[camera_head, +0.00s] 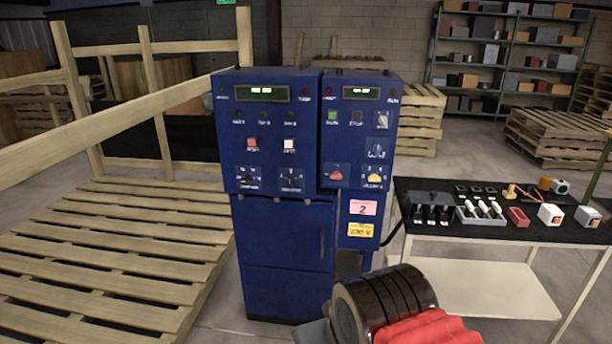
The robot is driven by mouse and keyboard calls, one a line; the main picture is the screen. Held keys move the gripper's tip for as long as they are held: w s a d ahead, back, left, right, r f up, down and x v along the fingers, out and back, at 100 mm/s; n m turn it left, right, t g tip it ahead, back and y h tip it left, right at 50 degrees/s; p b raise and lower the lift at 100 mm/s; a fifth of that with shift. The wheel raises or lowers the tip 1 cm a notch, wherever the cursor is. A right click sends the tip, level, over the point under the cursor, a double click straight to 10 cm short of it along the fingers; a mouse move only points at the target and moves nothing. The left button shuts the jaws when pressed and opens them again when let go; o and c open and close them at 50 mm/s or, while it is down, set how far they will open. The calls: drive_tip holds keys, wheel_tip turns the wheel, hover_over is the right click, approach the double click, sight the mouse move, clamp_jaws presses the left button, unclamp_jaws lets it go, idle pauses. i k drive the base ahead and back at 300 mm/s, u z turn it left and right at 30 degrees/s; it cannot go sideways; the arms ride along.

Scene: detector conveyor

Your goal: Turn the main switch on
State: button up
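A blue control cabinet (284,225) stands upright in the middle, with two panels of displays, buttons and rotary knobs. Dark rotary knobs (291,180) sit low on the left panel. The labels are too small to read, so I cannot tell which one is the main switch or its position. A black ribbed and red part of my arm shows at the bottom right, in front of the cabinet's lower right side. My gripper fingers are not visible.
A dark-topped table (460,236) with small parts stands right of the cabinet. A wooden pallet (110,245) and timber frame lie close on the left. Shelves (508,55) and stacked pallets (560,135) stand behind. Some floor is clear between them.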

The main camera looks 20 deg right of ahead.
sight(335, 175)
drive_tip(key=u, duration=0.25)
drive_tip(key=i, duration=0.95)
